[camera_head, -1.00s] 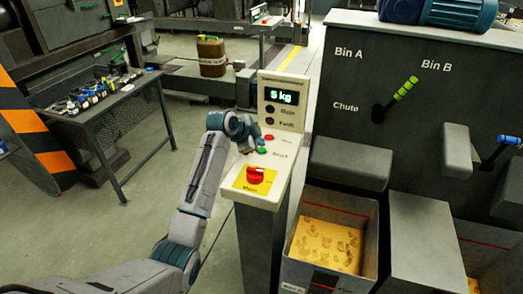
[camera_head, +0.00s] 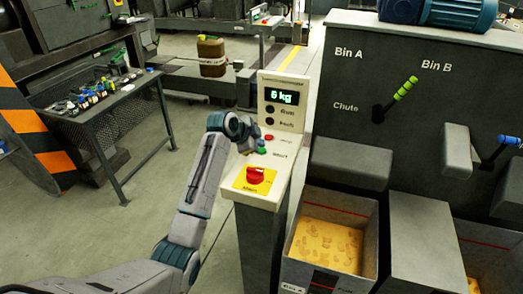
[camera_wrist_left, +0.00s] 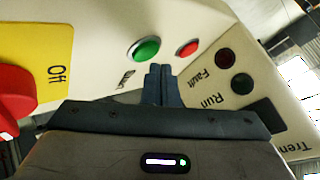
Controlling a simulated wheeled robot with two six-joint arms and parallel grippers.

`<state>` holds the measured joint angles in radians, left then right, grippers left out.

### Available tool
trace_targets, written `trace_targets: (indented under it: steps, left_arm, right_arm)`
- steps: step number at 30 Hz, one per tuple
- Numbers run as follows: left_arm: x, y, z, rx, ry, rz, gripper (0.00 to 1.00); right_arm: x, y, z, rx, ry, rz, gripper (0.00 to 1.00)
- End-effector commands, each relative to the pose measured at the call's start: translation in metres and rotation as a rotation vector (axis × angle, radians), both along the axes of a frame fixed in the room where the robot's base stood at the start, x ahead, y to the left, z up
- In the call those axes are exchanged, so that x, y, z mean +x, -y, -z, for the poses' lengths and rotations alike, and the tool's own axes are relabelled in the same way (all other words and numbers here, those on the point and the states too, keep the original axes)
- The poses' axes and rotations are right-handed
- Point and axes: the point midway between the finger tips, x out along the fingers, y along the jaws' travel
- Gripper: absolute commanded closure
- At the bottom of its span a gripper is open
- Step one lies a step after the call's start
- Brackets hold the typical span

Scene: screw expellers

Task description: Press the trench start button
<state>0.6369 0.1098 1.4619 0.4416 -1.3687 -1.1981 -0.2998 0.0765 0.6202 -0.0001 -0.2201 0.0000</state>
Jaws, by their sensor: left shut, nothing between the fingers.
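The control panel (camera_head: 290,160) stands in the middle of the head view. Its green start button (camera_head: 262,150) sits below a red button (camera_head: 269,137). The green button (camera_wrist_left: 145,48) and the red button (camera_wrist_left: 187,47) also show in the left wrist view. My left gripper (camera_head: 248,148) is shut and empty, close beside the green button. In the wrist view its closed fingertips (camera_wrist_left: 160,70) lie just below and between the two buttons; I cannot tell whether they touch the panel. The display (camera_head: 281,96) reads 6 kg. The run and fault lamps look dark. My right gripper is not in view.
A red main knob (camera_head: 255,175) on a yellow plate is at the panel's near end. A bin (camera_head: 371,230) with yellow material stands to the right, under the chute. A tool table (camera_head: 110,105) stands at left, with open floor between.

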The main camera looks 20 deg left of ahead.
Motion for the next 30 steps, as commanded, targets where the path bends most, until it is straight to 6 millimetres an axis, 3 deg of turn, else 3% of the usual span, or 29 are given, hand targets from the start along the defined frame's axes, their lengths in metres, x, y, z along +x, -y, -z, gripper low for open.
trace_targets:
  steps: [30]
  left_arm:
    - [-0.0003,0.0003,0.0117,-0.001,-0.001,0.000,1.00]
  right_arm:
    - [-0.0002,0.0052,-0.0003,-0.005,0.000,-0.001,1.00]
